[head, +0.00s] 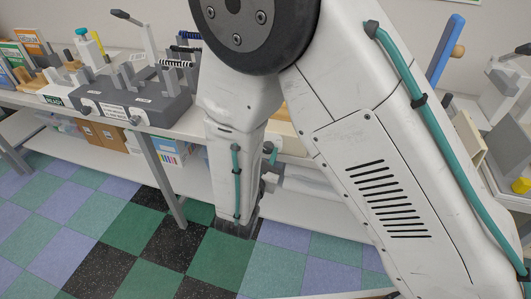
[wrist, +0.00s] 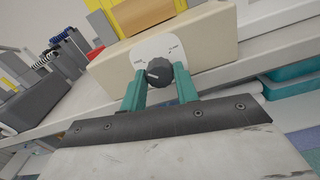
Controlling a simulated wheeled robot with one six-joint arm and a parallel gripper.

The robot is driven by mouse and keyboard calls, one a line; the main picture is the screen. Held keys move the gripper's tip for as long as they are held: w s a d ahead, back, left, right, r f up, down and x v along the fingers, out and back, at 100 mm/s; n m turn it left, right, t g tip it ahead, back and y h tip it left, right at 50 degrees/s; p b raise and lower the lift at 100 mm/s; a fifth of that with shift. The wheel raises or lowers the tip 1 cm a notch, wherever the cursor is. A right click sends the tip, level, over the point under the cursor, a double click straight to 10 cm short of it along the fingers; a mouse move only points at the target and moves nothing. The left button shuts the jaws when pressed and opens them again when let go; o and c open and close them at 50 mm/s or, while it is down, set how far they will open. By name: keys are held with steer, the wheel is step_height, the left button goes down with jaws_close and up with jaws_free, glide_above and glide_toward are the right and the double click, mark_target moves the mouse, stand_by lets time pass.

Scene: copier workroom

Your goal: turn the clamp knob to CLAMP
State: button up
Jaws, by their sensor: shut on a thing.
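The clamp knob (wrist: 159,72) is dark and round, with a pale pointer line on its face directed toward the left. It sits on a white dial plate (wrist: 145,50) on the front of a beige block (wrist: 205,38). In the head view my arm hides the knob and most of the gripper.
A yellow part (wrist: 135,14) stands on the beige block. In the head view a dark grey fixture (head: 140,100) stands on the bench at left, with several tools behind. Cardboard boxes (head: 108,135) sit on the lower shelf. The checkered floor (head: 110,225) in front is clear.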

steer(key=m, duration=2.1)
steer(key=shift+m, duration=0.3)
stand_by(0.4)
steer(key=o, duration=1)
steer(key=shift+c, duration=0.2)
steer(key=shift+s, duration=0.1)
